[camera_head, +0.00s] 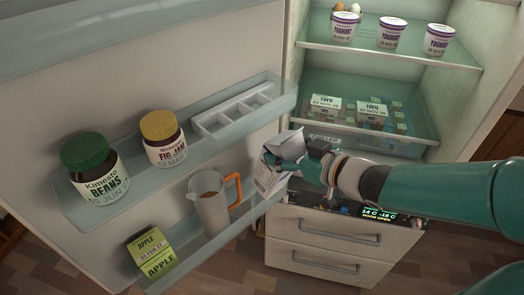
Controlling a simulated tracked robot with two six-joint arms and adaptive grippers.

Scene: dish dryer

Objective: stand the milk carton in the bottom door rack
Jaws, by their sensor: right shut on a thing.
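A white and grey carton (268,180), which looks like the milk carton, is held tilted in my right gripper (290,165). The gripper is shut on it, and its fingers hide part of the carton. The carton is in front of the right part of the open fridge door, near the right end of the bottom door rack (222,238). I cannot tell whether it touches the rack. The bottom rack holds a green apple carton (150,256) at the left and a grey jug (208,205) with an orange handle in the middle. My left gripper is not in view.
The upper door rack (100,208) holds a beans jar (95,168), a fig jam jar (163,138) and an empty egg tray (232,112). Yoghurt cups (391,32) and tofu packs (326,104) stand inside the fridge. Drawers (335,232) are below. The bottom rack looks free right of the jug.

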